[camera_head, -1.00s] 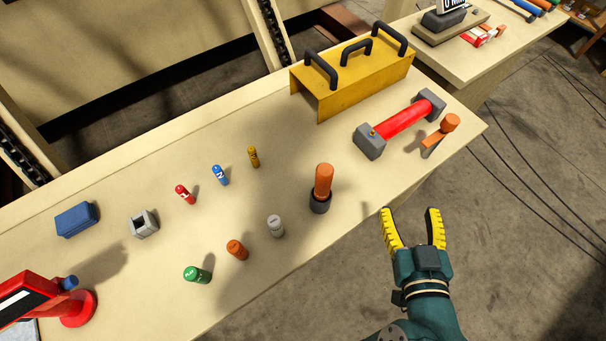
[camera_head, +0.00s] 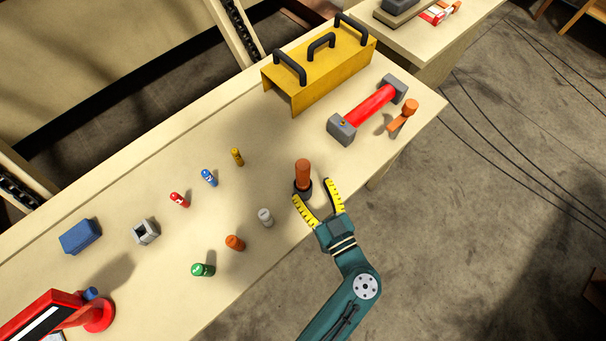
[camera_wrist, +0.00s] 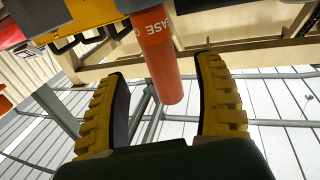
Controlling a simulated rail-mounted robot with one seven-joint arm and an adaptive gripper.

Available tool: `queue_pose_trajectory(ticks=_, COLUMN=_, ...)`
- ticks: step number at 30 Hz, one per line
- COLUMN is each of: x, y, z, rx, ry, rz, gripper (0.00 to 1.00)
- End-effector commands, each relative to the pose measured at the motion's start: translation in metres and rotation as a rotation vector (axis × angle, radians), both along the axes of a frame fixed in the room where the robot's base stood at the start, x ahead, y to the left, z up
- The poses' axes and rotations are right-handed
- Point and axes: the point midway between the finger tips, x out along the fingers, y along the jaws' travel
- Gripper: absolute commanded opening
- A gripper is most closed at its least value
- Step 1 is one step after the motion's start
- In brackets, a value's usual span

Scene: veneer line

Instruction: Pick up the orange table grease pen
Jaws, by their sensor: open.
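My gripper (camera_head: 312,189) is open, with yellow ridged fingers, at the front side of the pen.
Bare tabletop surrounds the holder.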

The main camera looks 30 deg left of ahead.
Motion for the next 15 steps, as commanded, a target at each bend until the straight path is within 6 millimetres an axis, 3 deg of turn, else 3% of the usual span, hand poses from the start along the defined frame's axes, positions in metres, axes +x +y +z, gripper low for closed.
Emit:
queue_pose_trajectory(ticks=8, x=0.026, y=0.037, z=-0.001, rx=0.0, ry=0.0, rz=0.004, gripper=0.68)
queue_pose_trajectory(ticks=15, x=0.03, y=0.041, z=-0.003, rx=0.0, ry=0.0, rz=-0.001, gripper=0.68)
